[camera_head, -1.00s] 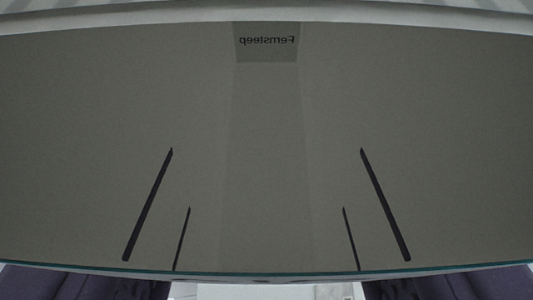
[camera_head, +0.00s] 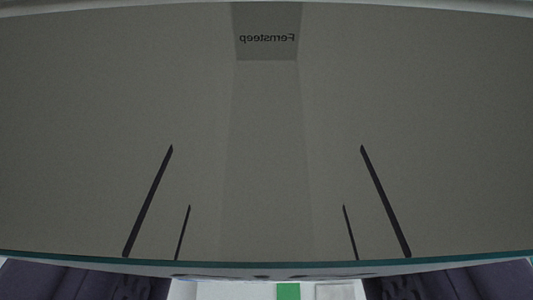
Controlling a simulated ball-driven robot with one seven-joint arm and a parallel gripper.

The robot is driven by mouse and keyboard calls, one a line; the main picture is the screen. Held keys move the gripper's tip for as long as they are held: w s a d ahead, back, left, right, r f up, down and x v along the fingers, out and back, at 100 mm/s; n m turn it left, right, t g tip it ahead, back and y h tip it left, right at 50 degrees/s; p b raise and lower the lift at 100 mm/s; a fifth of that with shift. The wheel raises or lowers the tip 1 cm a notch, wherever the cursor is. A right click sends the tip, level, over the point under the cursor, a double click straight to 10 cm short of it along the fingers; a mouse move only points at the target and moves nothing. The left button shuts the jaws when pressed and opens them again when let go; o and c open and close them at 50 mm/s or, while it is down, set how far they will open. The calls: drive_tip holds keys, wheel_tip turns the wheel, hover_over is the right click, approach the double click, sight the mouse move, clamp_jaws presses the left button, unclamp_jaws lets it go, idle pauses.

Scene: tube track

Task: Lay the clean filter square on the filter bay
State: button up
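No part of my gripper can be made out in the camera view. A wide grey pane fills most of the picture. At the bottom edge, below the pane's rim, a strip of white surface (camera_head: 235,291) shows in the middle. On it is a small green patch (camera_head: 288,291), cut off by the picture edge. Just right of the patch is a pale, framed square shape (camera_head: 335,292), also cut off. I cannot tell whether any of these is the clean filter square or the filter bay.
The grey pane (camera_head: 265,160) has a teal lower rim, mirrored lettering "Fernsteep" (camera_head: 267,37) at the top, and dark slanted bars (camera_head: 148,200) on both sides. Dark purple shapes (camera_head: 60,282) fill both lower corners. No clear free room shows.

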drive_tip(key=w+p, duration=0.3)
drive_tip(key=w, duration=0.4)
drive_tip(key=shift+r, duration=0.1)
drive_tip(key=shift+w+f, duration=0.25)
drive_tip(key=shift+w, duration=0.05)
drive_tip(key=shift+f+b, duration=0.35)
drive_tip(key=shift+f, duration=0.1)
drive_tip(key=shift+s+f, duration=0.15)
drive_tip(key=shift+s, duration=0.05)
drive_tip(key=shift+c, duration=0.5)
drive_tip(key=o, duration=1.3)
drive_tip(key=shift+w, duration=0.15)
